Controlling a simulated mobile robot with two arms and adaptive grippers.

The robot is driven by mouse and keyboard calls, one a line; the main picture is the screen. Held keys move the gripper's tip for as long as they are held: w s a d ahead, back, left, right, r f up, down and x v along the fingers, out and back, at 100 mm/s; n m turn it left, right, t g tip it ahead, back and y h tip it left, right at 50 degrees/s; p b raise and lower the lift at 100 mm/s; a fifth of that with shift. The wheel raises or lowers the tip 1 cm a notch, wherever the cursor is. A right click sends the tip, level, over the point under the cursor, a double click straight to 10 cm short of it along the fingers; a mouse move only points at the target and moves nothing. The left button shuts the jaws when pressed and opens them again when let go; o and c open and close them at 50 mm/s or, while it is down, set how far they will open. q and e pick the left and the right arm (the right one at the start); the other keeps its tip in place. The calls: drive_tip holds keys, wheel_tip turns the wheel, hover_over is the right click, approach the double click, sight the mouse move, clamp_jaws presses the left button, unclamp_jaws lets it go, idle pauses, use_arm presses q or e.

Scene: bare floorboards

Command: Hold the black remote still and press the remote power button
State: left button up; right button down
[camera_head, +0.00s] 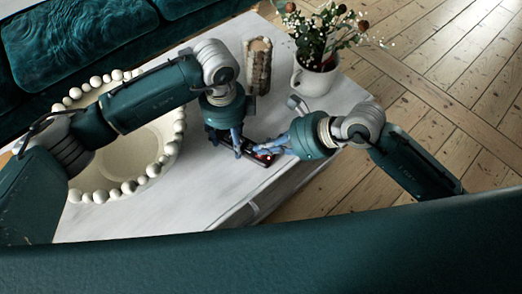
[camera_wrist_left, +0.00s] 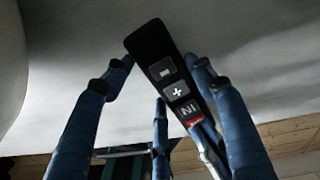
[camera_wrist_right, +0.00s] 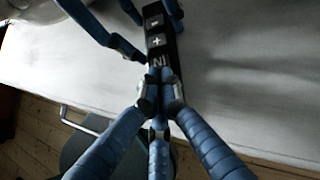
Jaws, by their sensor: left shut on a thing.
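In the left wrist view the remote (camera_wrist_left: 158,62) shows minus and plus buttons, lettering and a red patch. My left gripper (camera_head: 238,143) is shut on the remote, with fingers on both sides of it. My right gripper (camera_head: 264,151) has its fingers drawn together at the remote's near end. In the right wrist view my right fingertips (camera_wrist_right: 160,78) sit just below the lettering on the remote (camera_wrist_right: 157,28) and hide its lower part, including the power button.
A bead-rimmed bowl (camera_head: 174,150) stands on the left of the white table (camera_head: 190,205). A birch-like log piece (camera_head: 258,66) and a white jug (camera_head: 314,78) with flowers stand at the back. The table edge is close to the remote's near end.

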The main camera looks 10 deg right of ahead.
sight(231, 142)
drive_tip(key=shift+r, duration=0.1)
idle(0.3)
drive_tip(key=shift+r, duration=0.7)
drive_tip(key=shift+r, duration=2.5)
use_arm(q)
drive_tip(key=o, duration=1.3)
wheel_tip(231, 142, up, 12)
